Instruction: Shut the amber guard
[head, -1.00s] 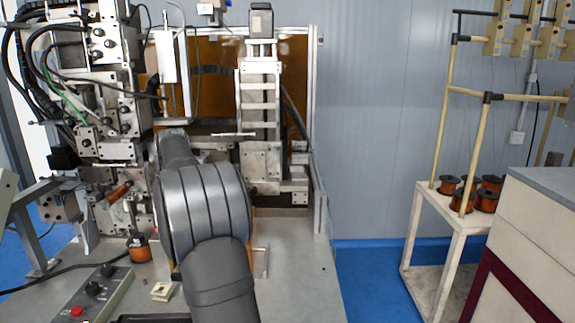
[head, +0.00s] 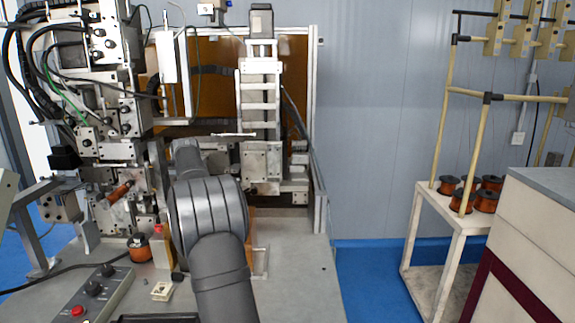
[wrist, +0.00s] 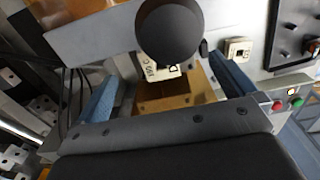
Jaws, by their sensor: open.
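A large amber panel (head: 215,90) stands upright behind the machine in the head view, partly covered by the vertical slide and the machine's left column. I cannot tell from it alone how far the guard stands open. In the wrist view my gripper (wrist: 165,88) has its two blue fingers apart. An amber-brown surface (wrist: 190,92) shows between and beyond them, with pale lettered labels above it. A dark round knob-like part (wrist: 170,32) covers the upper middle of that view. No contact with the fingers is visible. In the head view my arm hides the gripper.
A copper spool (head: 138,248) and a small pale block (head: 161,291) stand on the bench left of my arm. A control box (head: 90,295) lies at front left. The vertical slide (head: 260,100) rises behind my arm. The bench's right side is clear.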

